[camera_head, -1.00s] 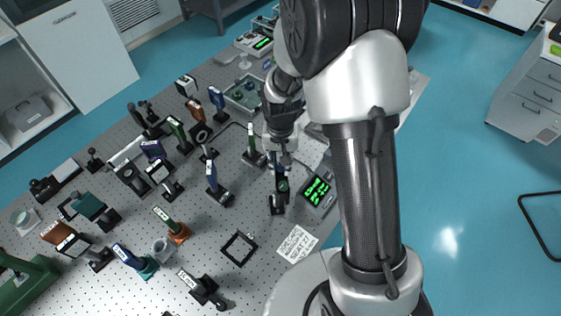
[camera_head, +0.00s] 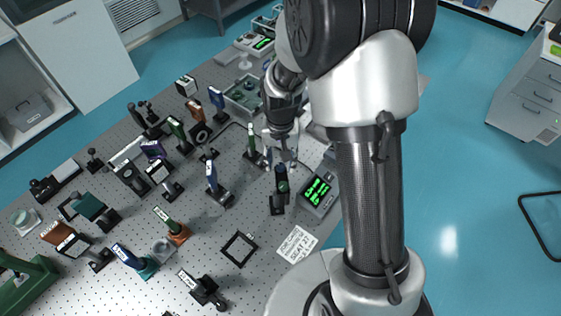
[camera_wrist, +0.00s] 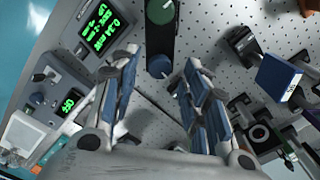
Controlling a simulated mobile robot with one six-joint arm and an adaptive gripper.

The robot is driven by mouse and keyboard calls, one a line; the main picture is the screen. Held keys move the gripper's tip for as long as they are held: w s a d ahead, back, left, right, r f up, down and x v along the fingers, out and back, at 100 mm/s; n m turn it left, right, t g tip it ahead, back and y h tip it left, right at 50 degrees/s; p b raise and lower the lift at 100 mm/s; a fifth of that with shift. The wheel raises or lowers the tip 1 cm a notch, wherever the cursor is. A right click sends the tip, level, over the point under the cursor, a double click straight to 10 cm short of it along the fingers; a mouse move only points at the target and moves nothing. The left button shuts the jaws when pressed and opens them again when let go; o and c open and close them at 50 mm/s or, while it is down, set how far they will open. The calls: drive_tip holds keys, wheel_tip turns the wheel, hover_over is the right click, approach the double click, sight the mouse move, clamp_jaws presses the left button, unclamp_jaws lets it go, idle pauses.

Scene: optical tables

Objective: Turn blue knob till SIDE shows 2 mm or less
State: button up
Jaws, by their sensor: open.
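A green knob (camera_wrist: 160,12) is farther along the same mount. In the head view my gripper (camera_head: 282,161) hangs just above the mount (camera_head: 278,203). A display box (camera_head: 318,191) with green digits stands beside the mount. Its screen (camera_wrist: 101,30) also shows in the wrist view, tilted; the first line seems to read 0.34 mW, and the SIDE value is too small to read surely.
Several posts and optics mounts, such as a blue-labelled one (camera_head: 212,183), crowd the perforated table (camera_head: 215,265) to the left. A printed card (camera_head: 297,243) lies in front of the mount. A second small green display (camera_wrist: 69,103) is at the wrist view's left.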

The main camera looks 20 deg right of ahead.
sight(281, 166)
wheel_tip(281, 166, up, 10)
drive_tip(key=shift+r, duration=0.2)
